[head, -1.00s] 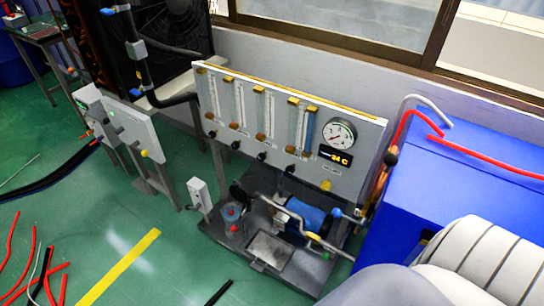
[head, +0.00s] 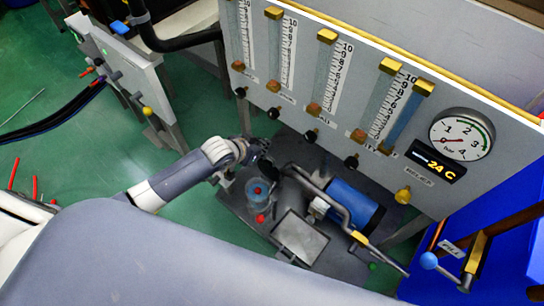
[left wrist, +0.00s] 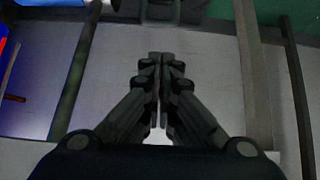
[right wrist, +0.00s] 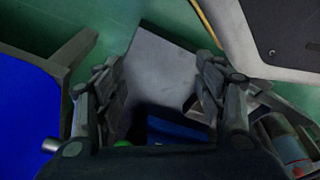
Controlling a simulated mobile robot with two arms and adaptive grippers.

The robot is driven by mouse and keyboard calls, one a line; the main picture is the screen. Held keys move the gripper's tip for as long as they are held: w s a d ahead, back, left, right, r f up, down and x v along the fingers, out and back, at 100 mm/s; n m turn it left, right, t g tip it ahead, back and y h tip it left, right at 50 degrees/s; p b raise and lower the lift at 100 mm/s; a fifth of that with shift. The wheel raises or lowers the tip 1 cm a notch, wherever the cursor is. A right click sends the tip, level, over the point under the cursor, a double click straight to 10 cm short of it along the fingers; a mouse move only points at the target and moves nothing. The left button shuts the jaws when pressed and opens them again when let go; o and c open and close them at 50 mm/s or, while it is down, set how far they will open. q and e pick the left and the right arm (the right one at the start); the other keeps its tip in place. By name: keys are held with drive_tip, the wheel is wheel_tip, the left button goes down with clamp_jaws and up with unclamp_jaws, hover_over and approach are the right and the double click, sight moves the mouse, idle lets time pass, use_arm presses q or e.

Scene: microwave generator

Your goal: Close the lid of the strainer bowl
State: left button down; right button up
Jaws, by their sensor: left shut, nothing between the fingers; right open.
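The strainer bowl (head: 257,193) is a small, bluish, see-through cup with red inside. It stands on the dark base plate in the head view. Its round black lid (head: 268,170) stands raised at the bowl's far side, so the bowl is open on top. My left gripper (head: 262,150) is just behind the lid; whether it touches the lid is unclear. In the left wrist view its fingers (left wrist: 160,60) are together with nothing between them. My right gripper (right wrist: 158,78) is open and empty in the right wrist view, above a blue part; the head view does not show it.
A blue motor (head: 350,204) with a bent grey pipe (head: 325,195) stands right of the bowl. A grey flat plate (head: 300,238) lies in front. The flowmeter panel (head: 300,90) rises behind, with knobs along its lower edge. A blue tank (head: 508,245) is at the right.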

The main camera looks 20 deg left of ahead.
use_arm(q)
drive_tip(key=s+f+b+x, duration=0.1)
drive_tip(key=b+x, duration=0.2)
drive_tip(key=x, duration=0.3)
drive_tip(key=shift+d+f, duration=0.25)
drive_tip(key=shift+d, duration=0.1)
use_arm(e)
drive_tip(key=w+r, duration=0.5)
drive_tip(key=r, duration=0.5)
drive_tip(key=shift+a+t, duration=0.3)
drive_tip(key=shift+t, duration=0.1)
use_arm(q)
drive_tip(key=shift+f, duration=0.1)
